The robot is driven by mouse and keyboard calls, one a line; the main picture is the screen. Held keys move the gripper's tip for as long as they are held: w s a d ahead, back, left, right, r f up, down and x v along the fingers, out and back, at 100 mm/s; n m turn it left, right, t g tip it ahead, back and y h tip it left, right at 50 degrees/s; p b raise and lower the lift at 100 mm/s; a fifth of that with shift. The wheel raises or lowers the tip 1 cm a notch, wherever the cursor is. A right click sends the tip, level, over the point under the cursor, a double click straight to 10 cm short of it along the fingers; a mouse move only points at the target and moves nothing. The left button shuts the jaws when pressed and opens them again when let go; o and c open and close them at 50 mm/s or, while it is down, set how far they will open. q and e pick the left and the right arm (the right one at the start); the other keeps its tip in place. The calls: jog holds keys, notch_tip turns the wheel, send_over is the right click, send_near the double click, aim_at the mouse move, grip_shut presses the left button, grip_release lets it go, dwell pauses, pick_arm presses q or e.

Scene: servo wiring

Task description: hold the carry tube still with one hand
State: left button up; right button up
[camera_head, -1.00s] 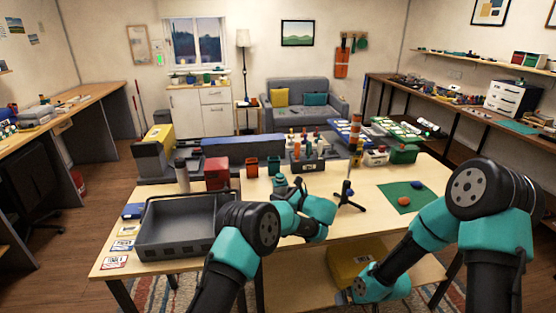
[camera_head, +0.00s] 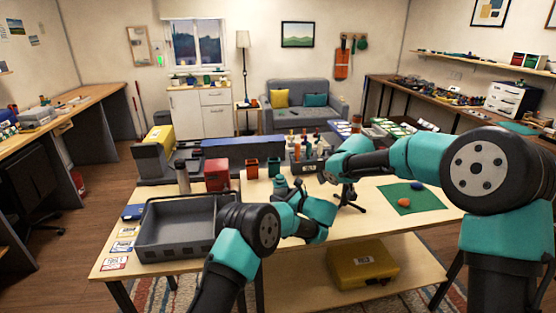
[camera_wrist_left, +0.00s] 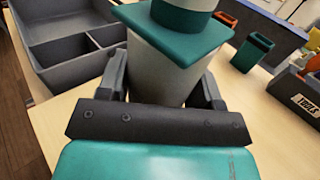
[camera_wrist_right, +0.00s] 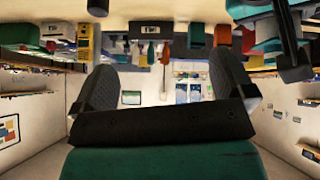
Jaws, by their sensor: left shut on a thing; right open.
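The carry tube (camera_wrist_left: 155,70) is a pale grey body with a teal collar and cap. It fills the space between the fingers of my left gripper (camera_wrist_left: 163,88), which is shut on it. In the head view the tube's teal top (camera_head: 281,184) shows above the table, just right of the grey tray; its lower part is hidden by my left arm. My right gripper (camera_head: 334,168) is over the table, right of the tube and apart from it. In the right wrist view my right gripper (camera_wrist_right: 165,80) has its fingers spread with nothing between them.
A grey divided tray (camera_head: 150,252) is at the table's left. A red box (camera_head: 216,175), small bins (camera_head: 252,168) and a tool holder (camera_head: 308,165) stand behind. A black tripod stand (camera_head: 349,198) is close to my right arm. A green mat (camera_head: 425,200) lies right.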

jog(key=w+a+r+m+g+h, duration=0.15)
jog(key=a+r+m, duration=0.25)
jog(key=a, duration=0.7)
jog(key=m+g, duration=0.2)
jog(key=m, duration=0.1)
send_near(280, 176)
jog(key=shift+s+a+f+h, duration=0.1)
jog(key=shift+s+a+h, duration=0.1)
jog(key=shift+a+h, duration=0.15)
jog(key=shift+f, duration=0.1)
jog(key=x, duration=1.2)
jog(key=shift+w, duration=0.15)
jog(key=shift+c, duration=0.2)
jog(key=c, duration=1)
